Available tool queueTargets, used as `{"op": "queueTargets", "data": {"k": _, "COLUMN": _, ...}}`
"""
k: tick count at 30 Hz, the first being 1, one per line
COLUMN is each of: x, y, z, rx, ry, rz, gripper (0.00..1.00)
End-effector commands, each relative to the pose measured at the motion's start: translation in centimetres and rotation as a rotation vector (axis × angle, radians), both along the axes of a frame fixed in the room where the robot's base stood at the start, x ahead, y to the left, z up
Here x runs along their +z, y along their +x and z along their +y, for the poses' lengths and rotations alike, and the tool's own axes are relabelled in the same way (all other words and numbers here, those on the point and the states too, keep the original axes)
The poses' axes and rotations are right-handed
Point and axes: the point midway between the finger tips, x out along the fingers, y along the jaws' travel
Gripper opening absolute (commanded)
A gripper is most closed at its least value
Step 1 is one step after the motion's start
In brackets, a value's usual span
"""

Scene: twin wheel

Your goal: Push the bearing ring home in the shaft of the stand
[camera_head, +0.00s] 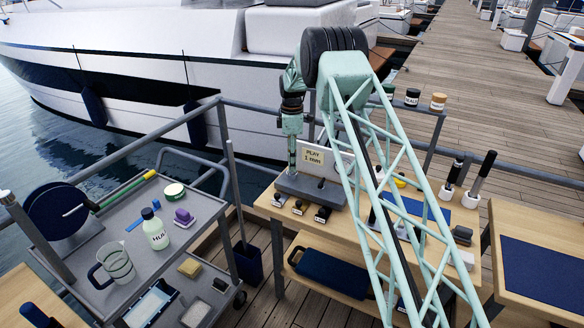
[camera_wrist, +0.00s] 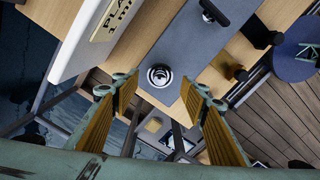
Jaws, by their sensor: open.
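The grey stand (camera_head: 328,194) sits on the wooden bench, with a "PLAY 1 mm" sign (camera_head: 313,157) above it. In the wrist view the stand's grey top (camera_wrist: 180,38) bears a round, dark and silver ringed part (camera_wrist: 159,75), seemingly the bearing ring at the shaft; how deep it sits cannot be told. A second round knob (camera_wrist: 209,12) stands farther along the same top. My gripper (camera_wrist: 158,88) is open and empty, its two fingers apart on either side of the ringed part in the picture. In the head view my gripper (camera_head: 291,166) points down over the stand's left end.
The sign board (camera_wrist: 108,22) stands close at the left in the wrist view. Small dark blocks (camera_head: 322,214) lie along the bench's front edge. A grey cart (camera_head: 205,205) with a bottle (camera_head: 154,231) and a jug (camera_head: 117,262) stands to the left. Railings run behind the bench.

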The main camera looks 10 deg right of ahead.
Motion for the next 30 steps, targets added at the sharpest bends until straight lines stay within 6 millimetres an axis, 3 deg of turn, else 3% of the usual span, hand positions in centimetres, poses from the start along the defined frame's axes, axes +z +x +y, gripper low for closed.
{"op": "queueTargets", "data": {"k": 9, "x": 4.8, "y": 0.1, "z": 0.0, "rx": 0.000, "ry": 0.000, "rz": -0.002, "gripper": 0.41}}
{"op": "queueTargets", "data": {"k": 15, "x": 6.6, "y": 0.0, "z": 0.0, "rx": 0.000, "ry": 0.000, "rz": 0.000, "gripper": 0.41}}
{"op": "queueTargets", "data": {"k": 30, "x": 7.5, "y": 0.0, "z": 0.0, "rx": 0.000, "ry": 0.000, "rz": 0.000, "gripper": 0.41}}
